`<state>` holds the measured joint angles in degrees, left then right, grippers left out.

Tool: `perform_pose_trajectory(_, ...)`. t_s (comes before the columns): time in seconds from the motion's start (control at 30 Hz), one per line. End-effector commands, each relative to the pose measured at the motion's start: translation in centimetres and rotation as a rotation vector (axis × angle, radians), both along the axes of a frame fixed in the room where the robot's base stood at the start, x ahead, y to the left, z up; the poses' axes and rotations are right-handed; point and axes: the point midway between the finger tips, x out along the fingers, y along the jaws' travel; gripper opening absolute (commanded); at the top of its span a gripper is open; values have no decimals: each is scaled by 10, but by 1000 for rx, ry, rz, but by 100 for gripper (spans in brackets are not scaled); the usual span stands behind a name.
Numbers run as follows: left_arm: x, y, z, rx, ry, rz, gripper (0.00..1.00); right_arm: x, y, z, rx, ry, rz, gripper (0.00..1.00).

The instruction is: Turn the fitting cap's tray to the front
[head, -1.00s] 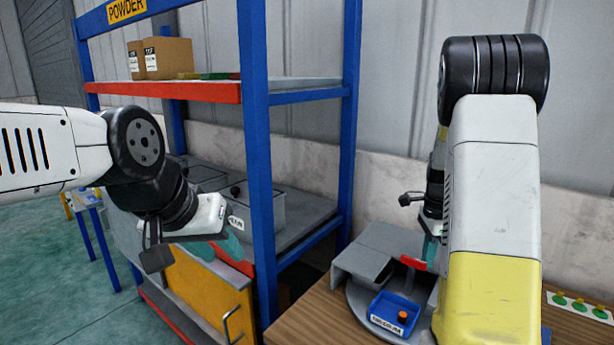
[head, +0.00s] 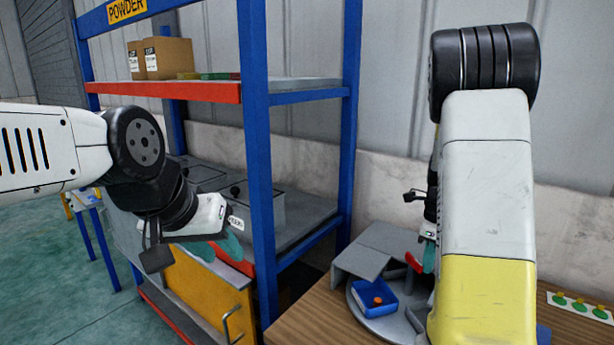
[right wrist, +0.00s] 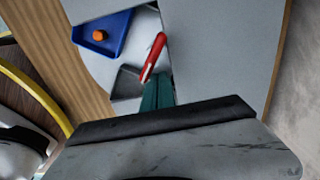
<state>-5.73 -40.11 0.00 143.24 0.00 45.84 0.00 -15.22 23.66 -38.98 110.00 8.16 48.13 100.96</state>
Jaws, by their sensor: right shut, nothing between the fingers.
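The orange fitting cap (head: 377,301) lies in a small blue tray (head: 390,291) on a round grey turntable (head: 396,328) on the wooden bench. The cap (right wrist: 100,36) and blue tray (right wrist: 121,32) also show in the right wrist view. A red bar (right wrist: 154,57) stands on the turntable beside a dark grey tray (right wrist: 126,84). My right gripper (head: 428,257) is shut and empty, with its teal fingertips (right wrist: 157,88) right at the red bar; I cannot tell whether they touch. My left gripper (head: 217,248) is open and empty, away by the shelf rack.
A grey cover (head: 365,258) stands over the turntable's back left. A blue rack (head: 257,150) with boxes and bins rises to the left. Green buttons (head: 579,305) sit on a strip at the bench's right. My right arm hides part of the turntable.

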Motion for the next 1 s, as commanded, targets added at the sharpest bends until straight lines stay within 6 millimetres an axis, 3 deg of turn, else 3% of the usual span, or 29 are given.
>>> perform_pose_trajectory(0.37, 0, 0, 0, 0, 0, 0, 36, 2, -8, 3, 0, 0, 1, 0)
perform_pose_trajectory(1.0, 0, 0, 0, 0, 0, 0, 36, 2, -8, 59, -1, -1, 1, 0)
